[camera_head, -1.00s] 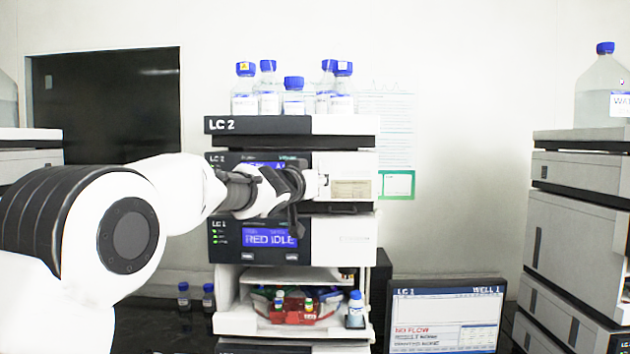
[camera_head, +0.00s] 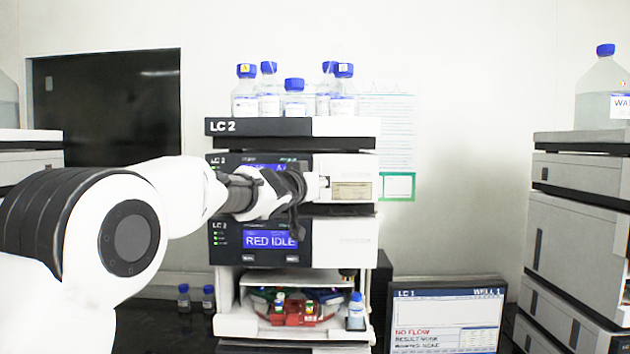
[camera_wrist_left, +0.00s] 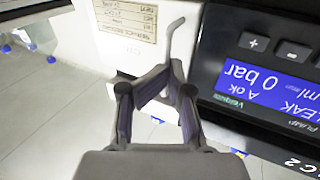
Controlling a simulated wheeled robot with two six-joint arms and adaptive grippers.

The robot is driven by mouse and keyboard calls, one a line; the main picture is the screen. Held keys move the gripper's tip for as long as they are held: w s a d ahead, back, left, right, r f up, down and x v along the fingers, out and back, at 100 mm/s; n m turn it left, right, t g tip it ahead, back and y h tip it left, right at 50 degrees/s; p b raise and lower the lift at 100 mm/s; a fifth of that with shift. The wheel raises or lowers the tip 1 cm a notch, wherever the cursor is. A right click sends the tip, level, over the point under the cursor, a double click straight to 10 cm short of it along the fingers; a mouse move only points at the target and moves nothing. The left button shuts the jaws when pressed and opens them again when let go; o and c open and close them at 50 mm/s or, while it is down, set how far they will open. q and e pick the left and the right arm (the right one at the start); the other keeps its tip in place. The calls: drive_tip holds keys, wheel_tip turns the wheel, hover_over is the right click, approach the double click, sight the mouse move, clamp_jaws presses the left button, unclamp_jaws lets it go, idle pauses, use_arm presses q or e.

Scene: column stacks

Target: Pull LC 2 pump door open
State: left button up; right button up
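The LC 2 pump module is the dark-fronted unit with a blue display (camera_wrist_left: 262,75), upside down in the left wrist view. Beside the display is its white door (camera_wrist_left: 95,45) with a beige label plate (camera_wrist_left: 127,20), also visible in the head view (camera_head: 352,190). A thin grey curved handle (camera_wrist_left: 172,38) stands at the door's edge near the display. My left gripper (camera_wrist_left: 172,70) is at the handle's end, its fingertips drawn together around it. In the head view my left gripper (camera_head: 298,187) covers part of the pump front. My right gripper is out of view.
Several blue-capped bottles (camera_head: 294,98) stand on top of the LC 2 stack. A monitor (camera_head: 446,320) stands at right, with another instrument stack (camera_head: 575,225) beyond.

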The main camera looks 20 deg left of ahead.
use_arm(q)
drive_tip(key=shift+w+d+f, duration=0.2)
drive_tip(key=shift+w+d, duration=0.1)
drive_tip(key=shift+d, duration=0.1)
drive_tip(key=shift+r, duration=0.1)
idle(0.3)
drive_tip(key=s+a, duration=0.1)
drive_tip(key=s, duration=1)
drive_tip(key=shift+s+a, duration=0.3)
drive_tip(key=shift+a, duration=0.1)
drive_tip(key=shift+s, duration=0.1)
